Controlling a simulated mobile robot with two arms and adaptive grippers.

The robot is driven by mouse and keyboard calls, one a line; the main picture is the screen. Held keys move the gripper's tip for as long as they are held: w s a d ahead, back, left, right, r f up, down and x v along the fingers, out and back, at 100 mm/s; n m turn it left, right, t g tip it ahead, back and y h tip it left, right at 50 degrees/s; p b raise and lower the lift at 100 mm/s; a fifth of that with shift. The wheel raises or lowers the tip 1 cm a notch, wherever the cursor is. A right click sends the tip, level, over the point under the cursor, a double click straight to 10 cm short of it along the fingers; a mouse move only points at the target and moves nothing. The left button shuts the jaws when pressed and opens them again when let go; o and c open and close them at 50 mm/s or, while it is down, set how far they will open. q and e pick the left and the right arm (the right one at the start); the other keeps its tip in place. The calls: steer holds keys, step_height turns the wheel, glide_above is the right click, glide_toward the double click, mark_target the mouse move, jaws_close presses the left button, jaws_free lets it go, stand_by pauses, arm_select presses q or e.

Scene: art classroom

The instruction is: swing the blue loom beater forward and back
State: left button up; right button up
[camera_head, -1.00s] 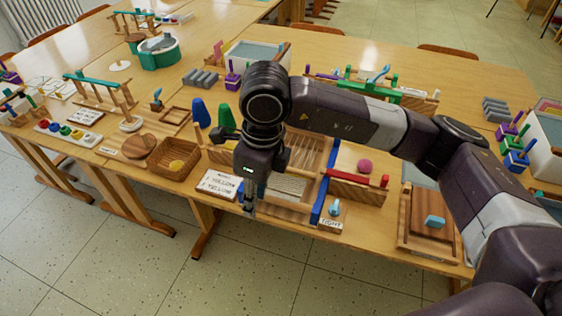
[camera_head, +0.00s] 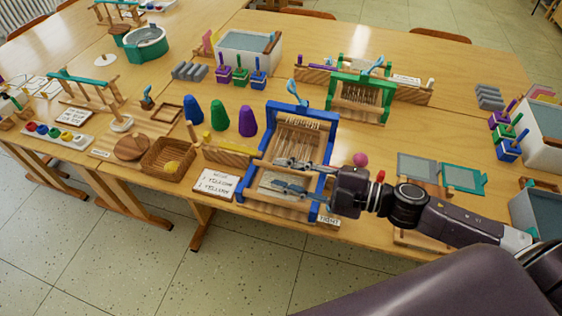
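The blue loom (camera_head: 326,187) stands near the front edge of the table, with pale threads strung across its frame. A blue crossbar (camera_head: 291,110) stands upright at its far end, with a light blue piece (camera_head: 296,91) above it; I take this upright part as the beater, though I cannot be sure. My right gripper (camera_head: 274,173) reaches in from the right over the near half of the loom. Its two fingers are spread with nothing seen between them. It is apart from the blue crossbar. My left gripper is not in view.
A green loom (camera_head: 362,82) stands behind. Purple, green and blue cones (camera_head: 219,117) stand left of the blue loom, with a wicker basket (camera_head: 168,158) and a white card (camera_head: 215,184). A pink ball (camera_head: 360,159) lies to the right. Bare tabletop (camera_head: 440,125) shows at the right.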

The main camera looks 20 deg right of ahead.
mark_target(289, 171)
steer(key=d+f+m+h, duration=0.1)
steer(key=d, duration=0.1)
steer(key=d+f+m+h, duration=0.1)
steer(key=d, duration=0.1)
steer(key=d+f+m+t+h, duration=0.1)
steer(key=d+f, duration=0.1)
steer(key=shift+w+f+m, duration=0.1)
steer(key=shift+w+m, duration=0.2)
steer(key=shift+x, duration=0.9)
steer(key=shift+p+x, duration=0.75)
steer(key=shift+x, duration=2.2)
jaws_close()
